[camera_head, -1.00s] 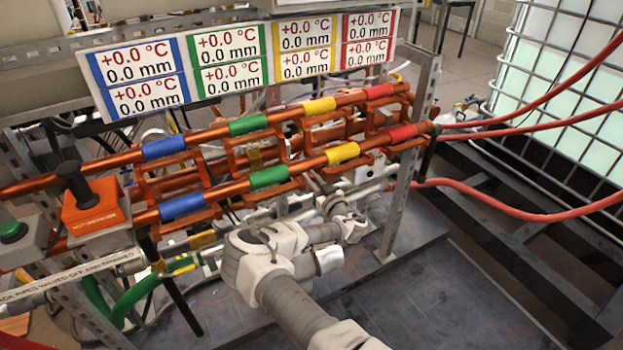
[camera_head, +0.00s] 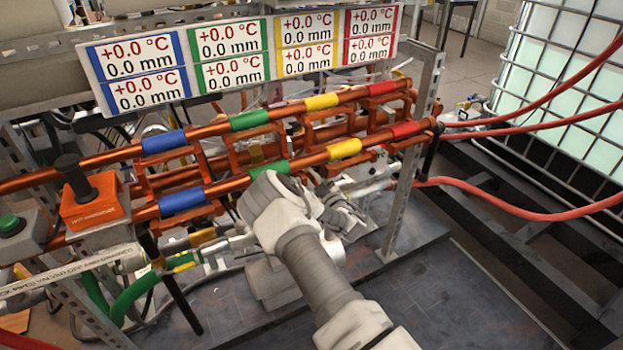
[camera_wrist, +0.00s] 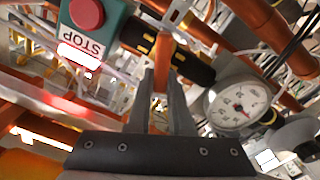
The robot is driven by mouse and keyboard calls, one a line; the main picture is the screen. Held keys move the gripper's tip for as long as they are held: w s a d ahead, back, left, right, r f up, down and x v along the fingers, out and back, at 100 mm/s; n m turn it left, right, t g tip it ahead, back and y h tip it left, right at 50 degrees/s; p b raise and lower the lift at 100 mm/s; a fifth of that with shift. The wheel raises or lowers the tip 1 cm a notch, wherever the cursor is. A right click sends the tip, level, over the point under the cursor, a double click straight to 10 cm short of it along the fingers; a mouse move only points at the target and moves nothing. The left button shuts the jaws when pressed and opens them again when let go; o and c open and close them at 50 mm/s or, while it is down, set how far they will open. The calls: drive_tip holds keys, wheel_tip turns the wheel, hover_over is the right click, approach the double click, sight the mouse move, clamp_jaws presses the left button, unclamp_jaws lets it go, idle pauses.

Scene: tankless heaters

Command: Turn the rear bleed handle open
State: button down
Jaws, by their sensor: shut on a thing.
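In the wrist view my gripper (camera_wrist: 160,98) is shut on a narrow orange handle (camera_wrist: 161,66), which stands between its two grey fingers. A black cylindrical part with yellow marks (camera_wrist: 187,66) lies across just beyond the handle. I take the orange piece for the bleed handle, but how far it is turned cannot be told. In the head view my arm reaches in under the orange pipe manifold (camera_head: 330,155); its wrist covers the spot, so the fingers and the handle are hidden there.
In the wrist view a round dial gauge (camera_wrist: 238,104) sits close right of the fingers, and a red STOP button (camera_wrist: 87,13) is at upper left. Orange pipes crowd around. In the head view a display panel (camera_head: 245,55) stands above the manifold and red hoses (camera_head: 520,208) run right.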

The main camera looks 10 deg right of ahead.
drive_tip(key=n+b, duration=0.2)
drive_tip(key=n, duration=0.1)
drive_tip(key=a+f+n+b, duration=0.1)
drive_tip(key=n+b, duration=0.2)
drive_tip(key=n, duration=0.1)
drive_tip(key=f+n+b, duration=0.1)
drive_tip(key=n+b, duration=0.2)
drive_tip(key=n, duration=0.1)
drive_tip(key=shift+s+a, duration=0.15)
drive_tip(key=shift+s, duration=0.1)
drive_tip(key=shift+n, duration=0.4)
drive_tip(key=c, duration=0.8)
unclamp_jaws()
drive_tip(key=p+v, duration=0.2)
drive_tip(key=v, duration=1.5)
drive_tip(key=shift+s+r, duration=0.1)
drive_tip(key=shift+s, duration=0.1)
drive_tip(key=shift+w, duration=0.1)
